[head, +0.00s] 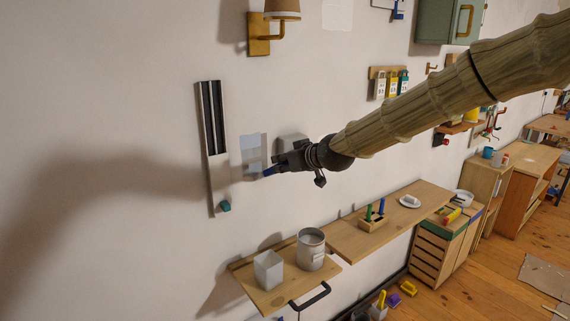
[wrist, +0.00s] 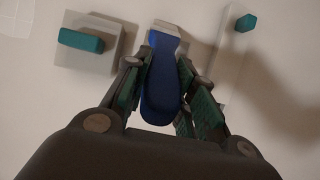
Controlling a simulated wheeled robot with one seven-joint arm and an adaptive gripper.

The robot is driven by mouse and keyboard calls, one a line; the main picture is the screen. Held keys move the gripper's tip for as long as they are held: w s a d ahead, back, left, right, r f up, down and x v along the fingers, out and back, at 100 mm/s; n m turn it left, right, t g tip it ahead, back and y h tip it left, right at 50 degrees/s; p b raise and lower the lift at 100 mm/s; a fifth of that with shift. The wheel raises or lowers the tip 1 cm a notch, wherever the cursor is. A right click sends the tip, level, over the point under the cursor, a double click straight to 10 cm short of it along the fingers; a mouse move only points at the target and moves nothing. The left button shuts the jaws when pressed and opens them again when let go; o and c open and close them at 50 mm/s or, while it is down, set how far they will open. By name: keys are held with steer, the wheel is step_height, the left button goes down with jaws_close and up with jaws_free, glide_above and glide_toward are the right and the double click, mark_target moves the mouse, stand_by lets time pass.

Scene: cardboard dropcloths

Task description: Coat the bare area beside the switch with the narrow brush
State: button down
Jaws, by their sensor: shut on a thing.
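My gripper (head: 279,165) is shut on a narrow brush with a blue handle (wrist: 162,90), held up close to the wall. The brush's pale end (wrist: 165,37) points away from me, and I cannot tell whether it touches the wall. In the head view a bluish and grey patch (head: 250,145) lies on the wall just left of my gripper. A grey plate (head: 293,143), seemingly the switch, is partly hidden behind the gripper. In the wrist view this plate (wrist: 108,62) bears a teal bar (wrist: 81,40), left of the brush.
A vertical dark track (head: 211,118) with a teal knob (head: 224,206) is left of the patch. Below, a wooden shelf (head: 285,292) bears a grey cup (head: 268,271) and a metal can (head: 311,250). A brass lamp (head: 259,33) is above. Wall further left is clear.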

steer(key=shift+r, duration=0.15)
steer(key=shift+s+r+p, duration=0.1)
steer(key=shift+r+p, duration=1.75)
steer(key=shift+r, duration=1.9)
step_height(320, 180, up, 7)
steer(key=p, duration=0.3)
steer(key=shift+s+d+r, duration=0.15)
steer(key=shift+s+d, duration=0.15)
steer(key=shift+s, duration=0.05)
steer(key=f+b, duration=0.4)
steer(key=f, duration=0.3)
steer(key=f+b, duration=0.4)
steer(key=f, duration=0.4)
steer(key=shift+w+a+f+b, duration=0.1)
steer(key=shift+w+f+b, duration=0.1)
steer(key=shift+b, duration=0.15)
steer(key=shift+r, duration=0.1)
steer(key=shift+w+a, duration=0.2)
steer(key=shift+w, duration=0.05)
steer(key=shift+r, duration=0.15)
